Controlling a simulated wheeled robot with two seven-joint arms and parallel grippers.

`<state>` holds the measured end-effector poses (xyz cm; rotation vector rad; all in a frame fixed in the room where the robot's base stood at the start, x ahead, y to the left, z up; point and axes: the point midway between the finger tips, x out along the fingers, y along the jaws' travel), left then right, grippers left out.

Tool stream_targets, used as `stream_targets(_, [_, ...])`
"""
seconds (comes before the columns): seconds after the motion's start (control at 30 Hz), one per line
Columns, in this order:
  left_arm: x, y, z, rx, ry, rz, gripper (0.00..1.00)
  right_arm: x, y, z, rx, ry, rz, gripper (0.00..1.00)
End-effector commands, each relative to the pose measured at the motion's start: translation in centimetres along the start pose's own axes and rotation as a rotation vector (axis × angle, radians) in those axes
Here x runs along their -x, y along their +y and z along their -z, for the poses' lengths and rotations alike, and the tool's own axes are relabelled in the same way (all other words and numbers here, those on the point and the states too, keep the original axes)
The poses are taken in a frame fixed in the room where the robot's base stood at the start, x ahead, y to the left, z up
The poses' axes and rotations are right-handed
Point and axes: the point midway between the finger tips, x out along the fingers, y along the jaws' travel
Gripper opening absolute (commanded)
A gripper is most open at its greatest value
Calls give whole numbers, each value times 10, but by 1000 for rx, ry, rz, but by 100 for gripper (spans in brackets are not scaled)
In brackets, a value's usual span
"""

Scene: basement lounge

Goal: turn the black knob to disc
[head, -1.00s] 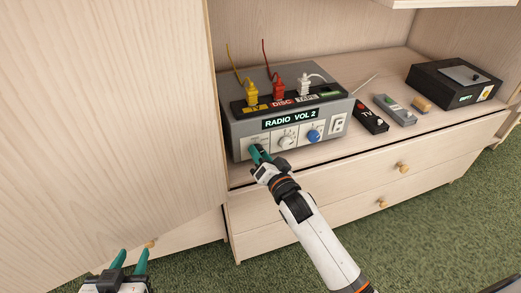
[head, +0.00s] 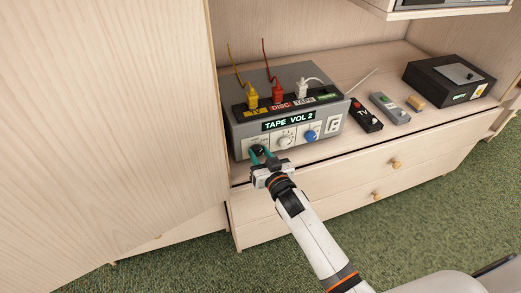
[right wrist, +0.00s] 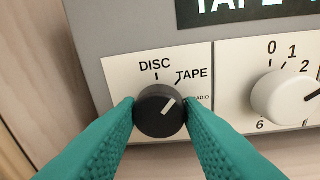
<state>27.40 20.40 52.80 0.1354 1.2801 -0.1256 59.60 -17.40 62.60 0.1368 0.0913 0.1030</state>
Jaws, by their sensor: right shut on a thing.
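The black knob (right wrist: 158,118) is on the front panel of the grey unit (head: 240,127), at its lower left. In the right wrist view its white mark points up and right, toward the TAPE label (right wrist: 193,75). The DISC label (right wrist: 155,65) is above the knob, and RADIO is at its right. The display (head: 288,120) reads TAPE VOL 2. My right gripper (right wrist: 160,106) has its teal fingers on both sides of the knob, touching it. It also shows at the unit in the head view (head: 262,155). My left gripper is out of view.
A white volume knob (right wrist: 285,97) and a blue knob (head: 309,136) are to the right on the panel. Yellow, red and white plugs stand on top. Remotes (head: 366,115) and a black box (head: 449,80) lie right. A tall wooden panel (head: 110,110) stands left.

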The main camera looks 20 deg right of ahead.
Motion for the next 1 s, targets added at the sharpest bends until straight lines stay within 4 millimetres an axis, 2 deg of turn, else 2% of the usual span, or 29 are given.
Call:
stream_targets(0.2, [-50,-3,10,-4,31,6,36,0,1,-4,199,13,19,11])
stream_targets(0.4, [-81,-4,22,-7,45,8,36,0,2,-3,382,23,36,11])
stream_targets(0.63, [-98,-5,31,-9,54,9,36,0,2,-2,558,33,53,11])
stream_targets(1.0, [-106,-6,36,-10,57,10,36,0,2,-1,714,43,66,11])
